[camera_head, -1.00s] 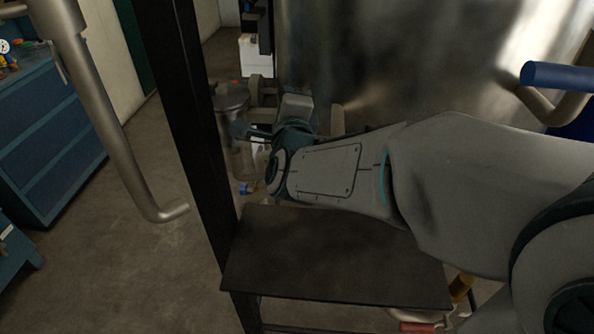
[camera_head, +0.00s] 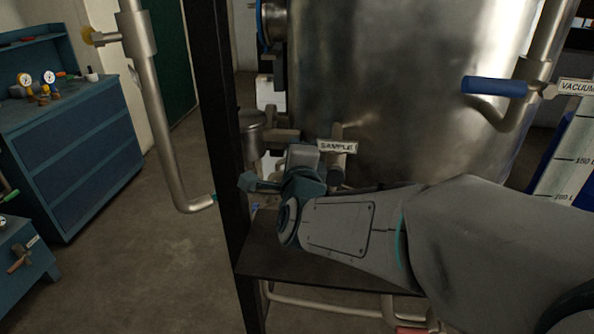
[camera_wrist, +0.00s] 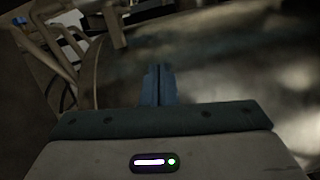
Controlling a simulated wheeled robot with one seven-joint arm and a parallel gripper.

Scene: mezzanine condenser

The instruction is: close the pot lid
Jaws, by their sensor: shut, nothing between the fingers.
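A large shiny tank (camera_head: 390,70) fills the back. A black post (camera_head: 220,150) stands just left of my gripper, and a dark shelf (camera_head: 262,258) lies below my arm. A blue-handled valve (camera_head: 494,87) is at right. Open floor (camera_head: 130,260) lies left.

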